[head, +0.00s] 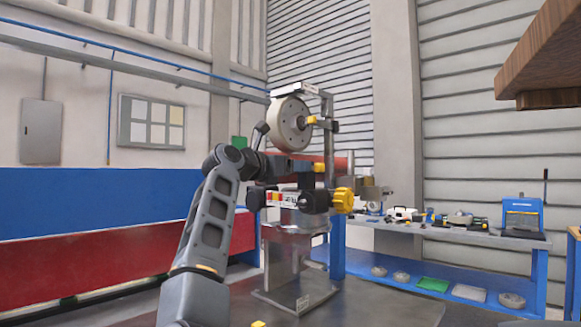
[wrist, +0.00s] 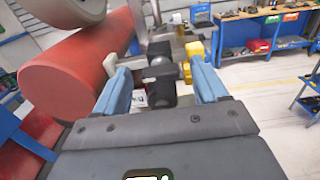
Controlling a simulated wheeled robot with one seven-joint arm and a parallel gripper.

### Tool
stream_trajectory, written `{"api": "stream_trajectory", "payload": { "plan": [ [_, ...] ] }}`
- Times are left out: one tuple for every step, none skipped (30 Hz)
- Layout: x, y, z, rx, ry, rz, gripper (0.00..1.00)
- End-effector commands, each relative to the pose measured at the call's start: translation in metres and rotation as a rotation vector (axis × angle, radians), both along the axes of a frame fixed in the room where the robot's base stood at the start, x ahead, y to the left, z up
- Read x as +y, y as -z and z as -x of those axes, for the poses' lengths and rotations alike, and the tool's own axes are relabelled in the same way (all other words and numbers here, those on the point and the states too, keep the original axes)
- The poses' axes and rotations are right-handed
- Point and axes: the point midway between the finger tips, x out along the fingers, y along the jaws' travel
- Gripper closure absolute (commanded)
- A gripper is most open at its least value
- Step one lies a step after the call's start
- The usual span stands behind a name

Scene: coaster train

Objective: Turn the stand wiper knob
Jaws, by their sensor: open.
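A metal stand (head: 329,110) carries a pale wheel (head: 289,124) and a cluster of fittings. A large yellow lobed knob (head: 343,200) sits at its right, beside a black round part (head: 314,200). Smaller yellow parts show higher up. I cannot tell for certain which is the wiper knob. In the wrist view, my gripper (wrist: 160,64) is open. Its two blue fingers stand on either side of a black knob-like part (wrist: 160,82), with gaps visible. A yellow knob (wrist: 194,50) lies near the right fingertip. My fingers are hard to make out in the head view.
A red cylinder (wrist: 72,82) lies close left of my gripper, with the wheel (wrist: 62,10) above it. A blue workbench (head: 440,234) with tools stands behind at right. A wooden slab (head: 545,50) juts in at upper right. Open floor shows right of the stand.

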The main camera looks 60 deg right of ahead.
Motion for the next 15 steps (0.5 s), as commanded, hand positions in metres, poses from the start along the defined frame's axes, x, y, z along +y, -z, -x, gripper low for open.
{"api": "stream_trajectory", "payload": {
  "plan": [
    [0.0002,0.0001,0.0,0.0,0.0,0.0,0.28],
    [0.0002,0.0,0.0,0.0,0.0,0.0,0.31],
    [0.0002,0.0,0.0,0.0,0.0,0.0,0.34],
    [0.0003,0.0,-0.0001,0.0,0.0,0.0,0.37],
    [0.0003,0.0,-0.0001,0.0,0.0,0.0,0.4],
    [0.0003,0.0,-0.0001,0.0,0.0,0.0,0.44],
    [0.0003,0.0,-0.0001,0.0,0.0,0.0,0.47],
    [0.0003,0.0,0.0,0.0,0.0,0.0,0.5],
    [0.0003,0.0,0.0,0.0,0.0,0.0,0.53],
    [0.0003,0.0,0.0,0.0,0.0,0.0,0.56],
    [0.0004,0.0,0.0,0.0,0.0,0.0,0.59],
    [0.0004,-0.0001,-0.0001,0.0,0.0,0.0,0.63],
    [0.0004,-0.0001,-0.0001,0.0,0.0,0.0,0.66],
    [0.0004,-0.0001,-0.0001,0.0,0.0,0.001,0.69],
    [0.0004,-0.0001,-0.0001,0.0,0.0,0.001,0.73]
  ]
}}
